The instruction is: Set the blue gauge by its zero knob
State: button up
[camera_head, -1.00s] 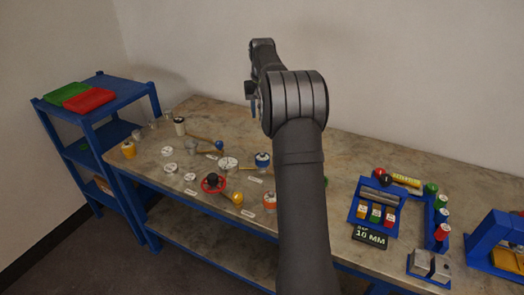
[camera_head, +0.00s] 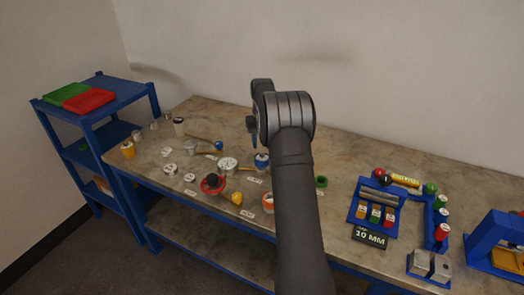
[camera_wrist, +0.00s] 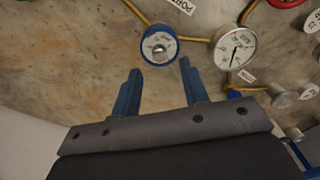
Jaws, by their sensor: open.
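The blue gauge (camera_wrist: 143,52) shows in the wrist view as a round blue-rimmed body with a pale face. A small metallic knob (camera_wrist: 159,46) sits at the middle of that face. In the head view the blue gauge (camera_head: 262,162) stands on the bench just left of my arm, partly close to its outline. My gripper (camera_wrist: 161,78) is open and empty. Its two blue fingers point toward the blue gauge, one on each side of its width, with the gauge beyond the tips. I cannot tell the exact height gap.
A white dial gauge (camera_wrist: 236,46) with a needle stands right of the blue gauge, joined by yellow pipe. A red handwheel (camera_head: 212,184) and several vessels stand nearby. A blue rack (camera_head: 378,205) sits at the right. The bench (camera_head: 320,155) behind my arm is clear.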

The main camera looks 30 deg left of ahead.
jog(key=shift+f, duration=2.35)
grip_shut()
